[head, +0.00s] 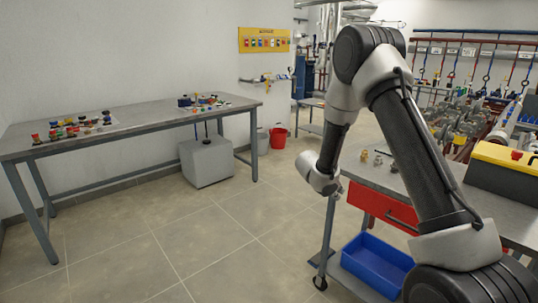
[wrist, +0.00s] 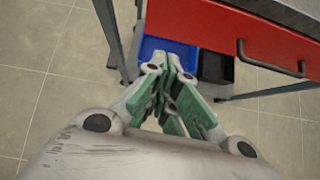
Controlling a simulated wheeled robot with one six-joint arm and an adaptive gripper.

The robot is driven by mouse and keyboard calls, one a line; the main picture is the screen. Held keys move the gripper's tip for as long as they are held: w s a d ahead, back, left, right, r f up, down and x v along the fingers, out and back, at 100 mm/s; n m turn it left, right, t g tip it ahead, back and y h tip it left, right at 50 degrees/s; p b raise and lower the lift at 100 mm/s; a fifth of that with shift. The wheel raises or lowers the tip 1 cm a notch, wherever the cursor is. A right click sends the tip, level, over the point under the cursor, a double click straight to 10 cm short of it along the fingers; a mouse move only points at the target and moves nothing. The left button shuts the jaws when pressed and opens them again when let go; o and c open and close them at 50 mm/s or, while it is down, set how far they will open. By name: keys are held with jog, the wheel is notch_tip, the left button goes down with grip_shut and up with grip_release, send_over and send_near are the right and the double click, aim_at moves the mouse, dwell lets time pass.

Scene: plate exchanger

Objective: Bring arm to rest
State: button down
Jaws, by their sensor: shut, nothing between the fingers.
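My gripper (wrist: 172,75) shows in the wrist view with its green-padded fingers drawn together at the tips and nothing between them. It points down toward the floor in front of a workbench. In the head view my arm is folded, with its elbow high and the forearm hanging down left of the workbench (head: 375,180). The gripper's fingers cannot be made out in the head view.
The workbench has a red drawer (head: 382,207) and a blue bin (head: 375,262) below. A yellow-topped toolbox (head: 505,170) stands on it. A long table (head: 150,128) with small coloured parts stands at left. A red bucket (head: 278,137) is behind. The tiled floor between is clear.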

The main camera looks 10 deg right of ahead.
jog(key=s+d+r+m+g, duration=0.3)
jog(key=s+r+m, duration=0.2)
jog(key=s+m, duration=0.3)
jog(key=s+d+r+m+g, duration=0.3)
jog(key=s+d+r+m, duration=0.15)
jog(key=s, duration=0.55)
jog(key=s+a+r+m+t+y, duration=0.1)
jog(key=s+a+r+m+y, duration=0.1)
jog(key=s+r, duration=0.4)
jog(key=s+a+r+m+t+y, duration=0.2)
jog(key=s+a+r+m+y, duration=0.1)
jog(key=s+r+m, duration=0.2)
jog(key=s+a+r+m+t+y, duration=0.2)
jog(key=s+a+r+m, duration=0.1)
jog(key=s+r, duration=0.5)
jog(key=s+m, duration=0.1)
jog(key=s, duration=0.2)
jog(key=shift+s+a+r+y, duration=0.15)
jog(key=shift+s+a+y, duration=0.05)
jog(key=shift+a+y, duration=0.1)
